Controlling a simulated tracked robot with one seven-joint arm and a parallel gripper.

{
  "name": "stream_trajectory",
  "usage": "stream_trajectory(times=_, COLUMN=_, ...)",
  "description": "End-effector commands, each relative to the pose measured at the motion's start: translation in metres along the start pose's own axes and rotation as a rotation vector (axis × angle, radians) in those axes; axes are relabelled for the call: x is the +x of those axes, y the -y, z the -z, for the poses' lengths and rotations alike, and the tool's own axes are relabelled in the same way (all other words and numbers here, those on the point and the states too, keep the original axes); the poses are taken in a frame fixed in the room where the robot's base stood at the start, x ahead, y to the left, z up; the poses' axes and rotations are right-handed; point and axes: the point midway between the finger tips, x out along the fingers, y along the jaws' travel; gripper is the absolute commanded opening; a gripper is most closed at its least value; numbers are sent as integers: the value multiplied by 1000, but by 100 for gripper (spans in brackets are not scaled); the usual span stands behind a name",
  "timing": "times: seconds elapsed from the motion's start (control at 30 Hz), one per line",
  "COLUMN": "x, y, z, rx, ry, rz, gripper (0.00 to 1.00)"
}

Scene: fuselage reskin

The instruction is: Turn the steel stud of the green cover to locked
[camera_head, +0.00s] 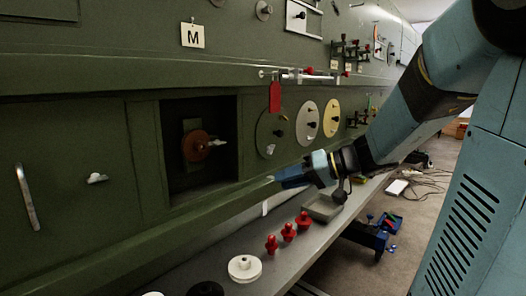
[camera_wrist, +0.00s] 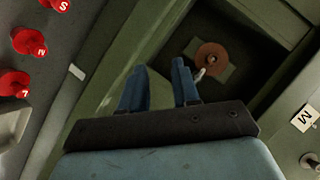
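A flat green panel (camera_head: 65,140) left of the open recess carries a bar handle (camera_head: 27,196) and a small pale steel stud (camera_head: 97,178), its wing lying roughly level. A round green disc (camera_head: 262,128) right of the recess also bears a small pale metal piece (camera_head: 270,149). I cannot tell for sure which is the named cover. My gripper (camera_head: 278,180) is in front of the wall, below the disc and right of the recess, apart from both studs. In the wrist view its two blue fingers (camera_wrist: 160,82) are apart with nothing between them.
The dark recess (camera_head: 212,113) holds a rust-brown wheel (camera_head: 196,145) with a pale tip, also in the wrist view (camera_wrist: 211,57). A red tag (camera_head: 275,97) hangs above the disc. Red knobs (camera_head: 288,232), a white flanged part (camera_head: 244,268) and a grey tray (camera_head: 323,207) stand on the bench below.

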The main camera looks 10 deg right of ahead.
Motion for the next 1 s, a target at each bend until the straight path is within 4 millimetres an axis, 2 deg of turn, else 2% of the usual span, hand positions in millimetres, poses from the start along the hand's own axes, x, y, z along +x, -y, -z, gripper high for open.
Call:
stream_trajectory(times=0.03, x=-2, y=-14, z=17, rx=-4, ry=-72, rz=20, gripper=31)
stream_trajectory(times=0.1, x=-8, y=-31, z=41, rx=-33, ry=-182, rz=41, gripper=31)
stream_trajectory(times=0.2, x=-20, y=-55, z=69, rx=-76, ry=-327, rz=41, gripper=31)
stream_trajectory(times=0.3, x=-32, y=-76, z=90, rx=-113, ry=-438, rz=24, gripper=31)
stream_trajectory(times=0.4, x=-41, y=-90, z=102, rx=-140, ry=-510, rz=3, gripper=31)
stream_trajectory(times=0.53, x=-44, y=-97, z=110, rx=-156, ry=-549, rz=-9, gripper=31)
stream_trajectory(times=0.63, x=-38, y=-98, z=114, rx=-159, ry=-552, rz=-11, gripper=31)
stream_trajectory(times=1.0, x=14, y=-95, z=146, rx=-159, ry=-550, rz=-9, gripper=31)
